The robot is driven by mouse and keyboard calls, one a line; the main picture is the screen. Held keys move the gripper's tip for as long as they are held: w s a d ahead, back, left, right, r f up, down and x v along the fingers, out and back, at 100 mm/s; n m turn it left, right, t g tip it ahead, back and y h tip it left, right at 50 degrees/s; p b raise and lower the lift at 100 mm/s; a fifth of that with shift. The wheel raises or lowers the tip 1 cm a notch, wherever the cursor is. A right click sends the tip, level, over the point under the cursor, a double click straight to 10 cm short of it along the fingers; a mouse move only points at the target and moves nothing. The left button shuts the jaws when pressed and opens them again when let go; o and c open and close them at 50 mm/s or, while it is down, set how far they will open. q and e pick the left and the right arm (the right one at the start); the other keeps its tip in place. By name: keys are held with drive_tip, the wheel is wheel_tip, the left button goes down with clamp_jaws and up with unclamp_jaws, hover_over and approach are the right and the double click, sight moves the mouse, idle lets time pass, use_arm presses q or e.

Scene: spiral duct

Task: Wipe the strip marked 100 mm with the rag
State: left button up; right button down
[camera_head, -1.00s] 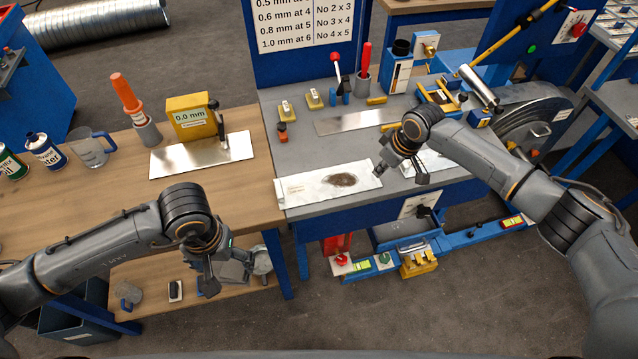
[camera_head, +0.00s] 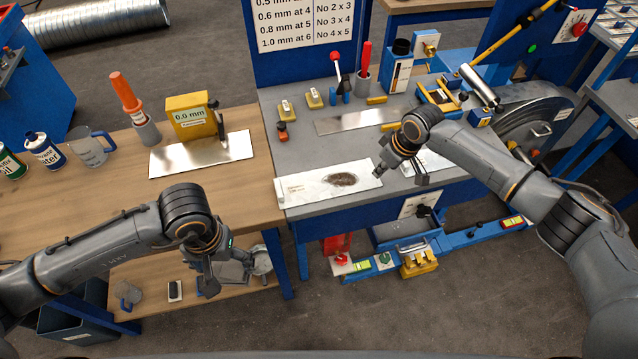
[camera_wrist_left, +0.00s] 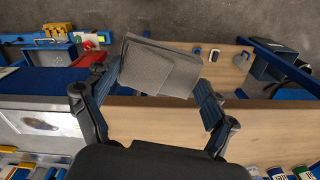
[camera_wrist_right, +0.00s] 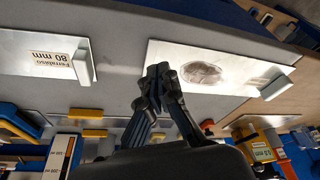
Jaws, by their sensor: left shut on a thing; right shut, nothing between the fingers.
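The pale strip with a dark smudge (camera_head: 310,188) lies on the grey bench; its small label is unreadable here. It also shows in the right wrist view (camera_wrist_right: 230,80). A second strip (camera_wrist_right: 20,52), labelled 80 mm, lies beside it, partly behind my right arm in the head view. My left gripper (camera_head: 210,288) is shut on a folded grey rag (camera_wrist_left: 158,70), held low in front of the wooden table, apart from the strip. My right gripper (camera_wrist_right: 158,72) is shut and empty, above the bench near the smudged strip's right end.
The wooden table (camera_head: 90,205) carries a yellow 0.0 mm gauge (camera_head: 190,115) on a metal plate, a jug (camera_head: 90,147) and cans. A bare metal sheet (camera_head: 350,120) lies behind the strip. Blue equipment with a yellow clamp (camera_head: 418,262) stands below the bench front.

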use_arm(q)
drive_tip(key=shift+f+b, duration=0.85)
drive_tip(key=shift+f, duration=0.05)
use_arm(e)
drive_tip(key=shift+f, duration=1.45)
use_arm(q)
drive_tip(key=shift+r, duration=0.1)
use_arm(e)
drive_tip(key=shift+r, duration=0.1)
use_arm(q)
wheel_tip(320, 180, up, 6)
drive_tip(key=p, duration=0.6)
use_arm(e)
wheel_tip(320, 180, up, 6)
drive_tip(key=v, duration=1.2)
